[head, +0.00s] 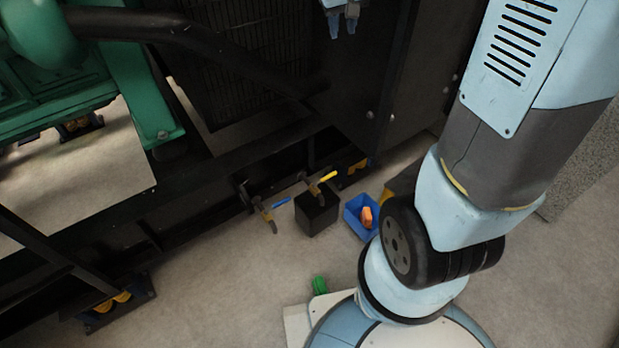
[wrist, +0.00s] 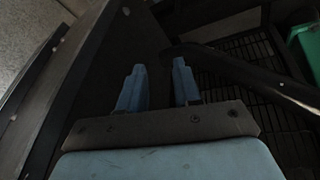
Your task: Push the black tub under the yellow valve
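The black tub (head: 316,216) stands on the floor close to the genset's dark base rail, in the middle of the head view. The yellow valve (head: 326,177) has its handle over the tub's opening, so the tub appears beneath it. How exactly the two line up is hard to tell from this angle. A blue-handled valve (head: 275,205) is just left of the tub. My gripper (head: 342,22) is high at the top of the head view, well away from the tub. In the wrist view its two blue fingers (wrist: 158,88) are apart with nothing between them.
A blue bin (head: 354,221) with an orange item (head: 366,217) stands right of the tub. A green object (head: 320,285) lies near my base. The genset frame and a black pipe (head: 185,35) fill the left and back. Floor in front of the tub is clear.

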